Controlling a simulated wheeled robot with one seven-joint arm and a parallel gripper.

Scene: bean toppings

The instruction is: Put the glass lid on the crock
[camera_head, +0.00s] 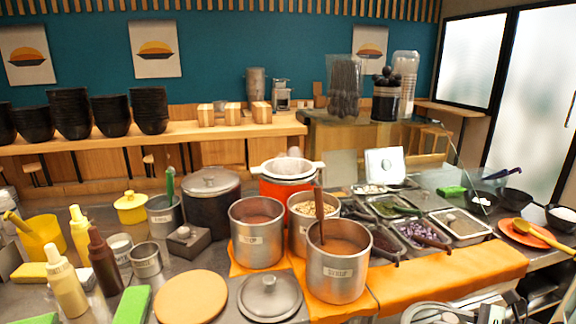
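An orange pot with a white rim and side handles (284,187) stands behind the steel pots; it may be the crock. Something pale sits in its mouth, and I cannot tell what it is. A round grey lid with a knob (270,297) lies flat on the counter at the front; I cannot tell if it is glass or metal. A large dark pot (211,205) at the left of the orange one has a greyish lid with a knob (208,180) on top. I do not see my gripper for certain in this view.
Sauce bottles (66,286) are at the left. Topping trays (460,226) are at the right.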

